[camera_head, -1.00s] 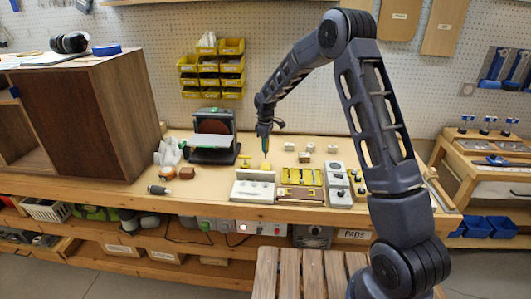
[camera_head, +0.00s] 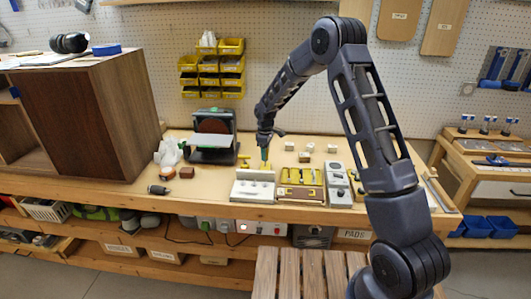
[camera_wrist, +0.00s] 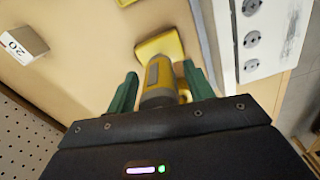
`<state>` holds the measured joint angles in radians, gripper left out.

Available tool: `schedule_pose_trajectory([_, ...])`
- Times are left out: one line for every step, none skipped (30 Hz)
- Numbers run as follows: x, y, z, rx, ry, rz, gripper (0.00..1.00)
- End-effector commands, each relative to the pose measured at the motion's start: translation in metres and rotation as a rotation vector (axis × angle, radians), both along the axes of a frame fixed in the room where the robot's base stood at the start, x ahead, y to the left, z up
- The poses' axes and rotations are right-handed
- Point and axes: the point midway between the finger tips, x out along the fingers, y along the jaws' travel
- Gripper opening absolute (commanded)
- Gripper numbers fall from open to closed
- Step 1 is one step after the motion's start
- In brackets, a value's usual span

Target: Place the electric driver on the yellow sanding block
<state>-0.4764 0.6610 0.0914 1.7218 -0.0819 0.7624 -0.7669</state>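The electric driver (camera_wrist: 158,82), yellow with a grey body, sits between the two green fingers of my gripper (camera_wrist: 162,90) in the wrist view. The fingers press close on both sides of it. The yellow sanding block (camera_wrist: 160,45) lies flat on the bench just beyond the driver in that view. The driver overlaps its near edge, and I cannot tell whether they touch. In the head view my gripper (camera_head: 265,154) points down just over the bench, behind the white panel. The driver and block are too small there to separate clearly.
A white panel with round knobs (camera_wrist: 252,40) stands close on the right in the wrist view. A small block marked 20 (camera_wrist: 22,45) lies to the left. The head view shows a sander (camera_head: 212,140) left of my gripper and a dark tool (camera_head: 158,190) near the front edge.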

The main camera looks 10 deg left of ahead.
Motion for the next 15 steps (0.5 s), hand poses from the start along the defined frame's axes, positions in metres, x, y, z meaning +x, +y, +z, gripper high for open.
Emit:
schedule_pose_trajectory([0.0, 0.0, 0.0, 0.0, 0.0, 0.0, 0.52])
schedule_pose_trajectory([0.0, 0.0, 0.0, 0.0, 0.0, 0.0, 0.52])
schedule_pose_trajectory([0.0, 0.0, 0.0, 0.0, 0.0, 0.0, 0.52])
schedule_pose_trajectory([0.0, 0.0, 0.0, 0.0, 0.0, 0.0, 0.52])
schedule_pose_trajectory([0.0, 0.0, 0.0, 0.0, 0.0, 0.0, 0.52])
schedule_pose_trajectory([0.0, 0.0, 0.0, 0.0, 0.0, 0.0, 0.52])
schedule_pose_trajectory([0.0, 0.0, 0.001, 0.0, 0.0, 0.0, 0.52])
schedule_pose_trajectory([0.0, 0.0, 0.002, 0.0, 0.0, 0.0, 0.52])
schedule_pose_trajectory([0.0, 0.0, 0.003, 0.001, -0.001, 0.0, 0.52])
schedule_pose_trajectory([0.0, 0.0, 0.006, 0.001, -0.001, 0.0, 0.52])
schedule_pose_trajectory([0.0, 0.0, 0.008, 0.001, -0.001, 0.0, 0.52])
schedule_pose_trajectory([0.001, 0.0, 0.013, 0.002, -0.002, 0.0, 0.52])
schedule_pose_trajectory([0.001, 0.0, 0.017, 0.002, -0.004, -0.001, 0.52])
schedule_pose_trajectory([0.001, 0.0, 0.022, 0.001, -0.003, -0.001, 0.52])
schedule_pose_trajectory([0.001, 0.0, 0.028, 0.002, -0.002, -0.001, 0.52])
